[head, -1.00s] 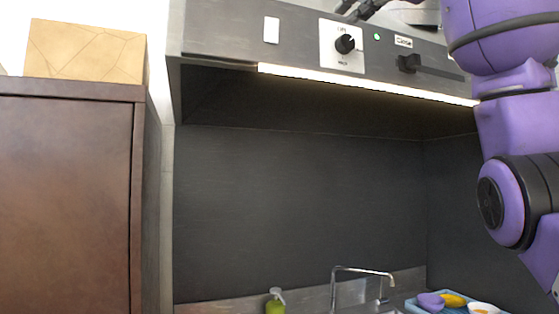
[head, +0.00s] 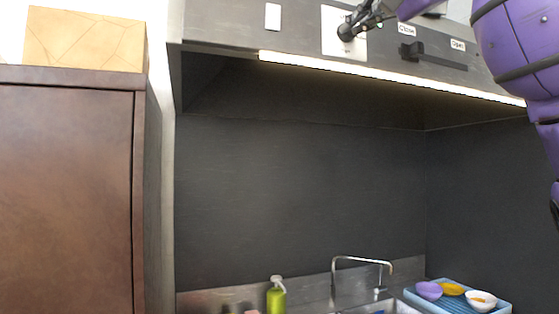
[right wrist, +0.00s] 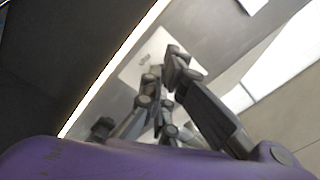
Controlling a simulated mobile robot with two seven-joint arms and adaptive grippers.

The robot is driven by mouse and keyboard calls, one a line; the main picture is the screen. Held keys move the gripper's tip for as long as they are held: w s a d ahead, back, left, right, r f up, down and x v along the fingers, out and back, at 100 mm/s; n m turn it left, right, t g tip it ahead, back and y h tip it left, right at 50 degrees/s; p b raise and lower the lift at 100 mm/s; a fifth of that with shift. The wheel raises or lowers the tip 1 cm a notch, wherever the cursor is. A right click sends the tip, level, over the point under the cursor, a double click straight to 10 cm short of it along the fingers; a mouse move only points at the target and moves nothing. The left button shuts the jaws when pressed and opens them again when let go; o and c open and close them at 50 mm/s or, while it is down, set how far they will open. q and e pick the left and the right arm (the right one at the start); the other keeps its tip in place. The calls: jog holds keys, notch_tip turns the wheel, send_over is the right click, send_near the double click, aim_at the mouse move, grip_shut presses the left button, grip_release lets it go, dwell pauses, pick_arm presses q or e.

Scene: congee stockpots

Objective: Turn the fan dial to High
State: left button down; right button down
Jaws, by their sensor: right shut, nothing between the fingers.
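The fan dial (head: 345,34) is a small black knob on a white plate (head: 331,46) on the front of the range hood. My right gripper (head: 354,23) comes in from the upper right with its fingertips at the dial, covering part of it. Whether they touch it, and where the dial points, I cannot tell. In the right wrist view the closed fingers (right wrist: 168,60) lie in front of the white plate (right wrist: 136,69), and the dial is not clear there. The right gripper is shut with nothing held. My left gripper is not in view.
A black slider (head: 415,50) with Close and Open labels sits right of the dial. A light strip (head: 390,76) runs along the hood's lower edge. Below are a faucet (head: 335,272), a green bottle (head: 276,297) and a blue tray (head: 506,308) with bowls. A brown cabinet (head: 65,190) stands left.

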jog(key=x, duration=0.3)
jog(key=shift+w+d, duration=0.15)
jog(key=shift+w, duration=0.15)
jog(key=shift+w+a, duration=0.35)
jog(key=shift+w, duration=0.2)
jog(key=shift+w, duration=0.1)
jog(key=shift+d+r, duration=0.15)
jog(key=shift+r, duration=0.2)
jog(key=shift+a+r, duration=0.5)
jog(key=shift+r, duration=0.05)
jog(key=shift+s+r, duration=0.15)
jog(key=shift+s, duration=0.05)
jog(key=shift+r, duration=0.1)
dwell(0.3)
